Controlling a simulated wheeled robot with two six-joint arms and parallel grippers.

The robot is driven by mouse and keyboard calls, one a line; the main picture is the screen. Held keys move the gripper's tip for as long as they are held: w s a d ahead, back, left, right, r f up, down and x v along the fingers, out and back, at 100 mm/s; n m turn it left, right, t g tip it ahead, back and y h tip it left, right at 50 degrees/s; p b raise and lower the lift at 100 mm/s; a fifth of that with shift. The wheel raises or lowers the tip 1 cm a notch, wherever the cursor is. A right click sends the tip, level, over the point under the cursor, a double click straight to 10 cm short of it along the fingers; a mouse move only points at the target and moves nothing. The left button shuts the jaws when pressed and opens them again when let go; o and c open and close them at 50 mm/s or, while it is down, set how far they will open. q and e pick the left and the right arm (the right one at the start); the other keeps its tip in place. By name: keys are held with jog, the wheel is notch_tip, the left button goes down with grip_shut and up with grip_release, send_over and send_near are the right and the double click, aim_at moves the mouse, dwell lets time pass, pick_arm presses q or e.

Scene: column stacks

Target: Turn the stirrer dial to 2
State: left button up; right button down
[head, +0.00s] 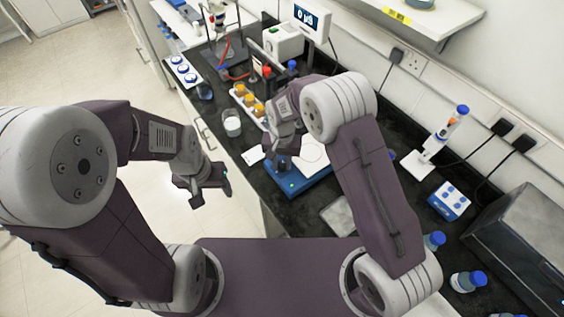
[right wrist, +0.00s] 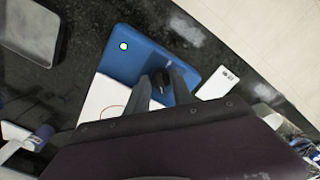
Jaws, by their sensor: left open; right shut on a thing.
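The stirrer (head: 310,185) is a blue box with a white top plate on the black bench, and it also shows in the right wrist view (right wrist: 143,60). A small green light (right wrist: 124,46) glows on it. The dark dial (right wrist: 161,80) sits between the fingers of my right gripper (right wrist: 162,88), which is shut on it. The fingers hide most of the dial, and I cannot read its setting. In the head view my right gripper (head: 282,160) is over the front of the stirrer. My left gripper (head: 205,188) is open and empty, in front of the bench over the floor.
A white card (head: 253,155) lies near the bench edge. At right are a pipette stand (head: 430,150), a blue-and-white box (head: 449,201) and blue-capped bottles (head: 467,281).

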aim_at(282, 163)
jog(key=shift+w+r+m, duration=0.15)
jog(key=shift+w+m, duration=0.05)
jog(key=shift+m, duration=0.4)
jog(key=c, duration=1.3)
grip_release()
jog(key=shift+c, duration=0.2)
jog(key=shift+o, duration=1.2)
jog(key=shift+s, duration=0.1)
notch_tip(282, 163, up, 9)
jog(key=b, duration=0.2)
